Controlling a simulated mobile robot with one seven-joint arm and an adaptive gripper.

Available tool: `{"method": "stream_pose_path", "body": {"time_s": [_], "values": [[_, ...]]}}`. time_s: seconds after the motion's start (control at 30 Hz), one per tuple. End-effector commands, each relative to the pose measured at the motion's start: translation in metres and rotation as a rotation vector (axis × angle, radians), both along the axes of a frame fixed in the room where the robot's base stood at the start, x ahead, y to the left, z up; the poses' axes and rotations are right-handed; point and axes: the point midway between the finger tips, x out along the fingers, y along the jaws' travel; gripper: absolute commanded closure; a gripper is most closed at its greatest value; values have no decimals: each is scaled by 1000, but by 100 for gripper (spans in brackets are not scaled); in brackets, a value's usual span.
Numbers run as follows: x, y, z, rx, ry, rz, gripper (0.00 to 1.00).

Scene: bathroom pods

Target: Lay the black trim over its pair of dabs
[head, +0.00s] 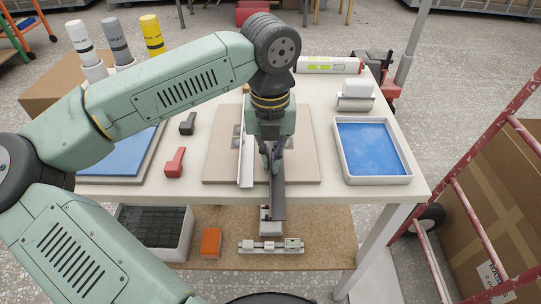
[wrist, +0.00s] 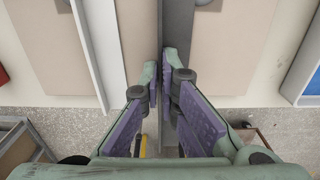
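My gripper (wrist: 166,78) is shut on the black trim (head: 278,198), a long dark strip that also runs up between the fingers in the wrist view (wrist: 178,30). The trim points toward the front of the table and reaches past the beige board's front edge. I cannot tell its exact height above the board. A white trim (head: 246,150) stands on the beige board (head: 220,171), just left of my gripper. Grey dabs show at the top of the wrist view, one at left (wrist: 63,4) and one at right (wrist: 204,3). My gripper and the trims hide other parts of the board.
A blue-filled white tray (head: 344,167) is right of the board. A red tool (head: 175,163) and a black tool (head: 188,124) lie left, near a blue panel (head: 120,157). A white tube (head: 328,65) and a white dispenser (head: 355,97) are at the back right.

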Motion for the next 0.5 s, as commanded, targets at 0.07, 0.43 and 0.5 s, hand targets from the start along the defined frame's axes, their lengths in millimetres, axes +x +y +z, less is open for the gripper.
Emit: {"method": "stream_pose_path", "body": {"time_s": [0.07, 0.43, 0.5], "values": [[0, 0, 0, 0, 0, 0, 92], [0, 0, 0, 0, 1, 0, 75], [0, 0, 0, 0, 1, 0, 75]]}}
